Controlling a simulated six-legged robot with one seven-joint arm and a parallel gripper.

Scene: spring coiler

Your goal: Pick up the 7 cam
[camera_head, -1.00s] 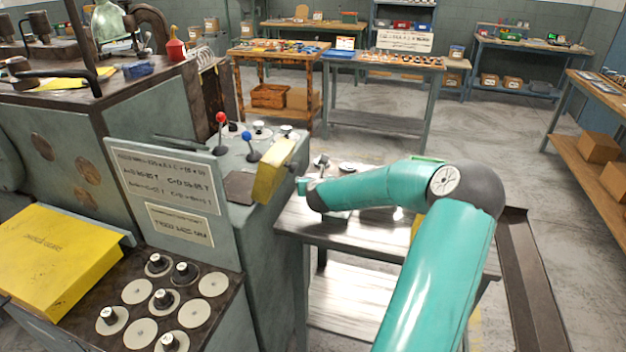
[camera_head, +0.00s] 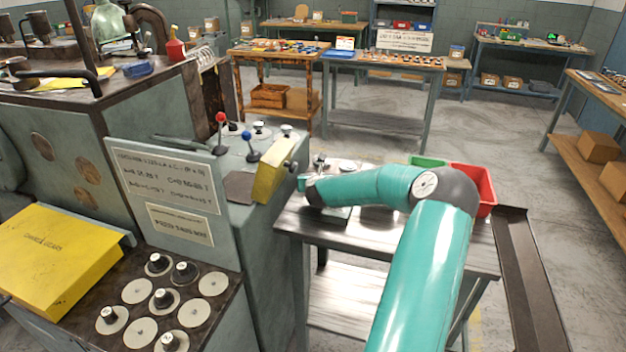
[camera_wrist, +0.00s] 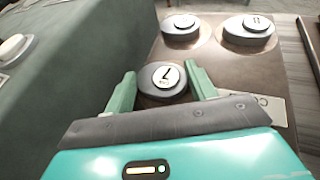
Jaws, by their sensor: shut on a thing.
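The 7 cam (camera_wrist: 162,78) is a dark round piece with a pale top disc marked 7, seen in the wrist view. My gripper (camera_wrist: 160,85) has one finger on each side of it and is shut on it. The cam is close to the dark table top; whether it touches the surface cannot be told. In the head view my gripper (camera_head: 302,184) is at the left end of the metal table, and the cam between its fingers is not discernible there.
Two more cams, one left (camera_wrist: 181,28) and one right (camera_wrist: 248,32), stand beyond the gripper. A red bin (camera_head: 484,186) and a green bin (camera_head: 428,161) stand at the table's right. The machine cabinet (camera_head: 270,250) rises close on the left. A pale label (camera_wrist: 262,104) lies right of the fingers.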

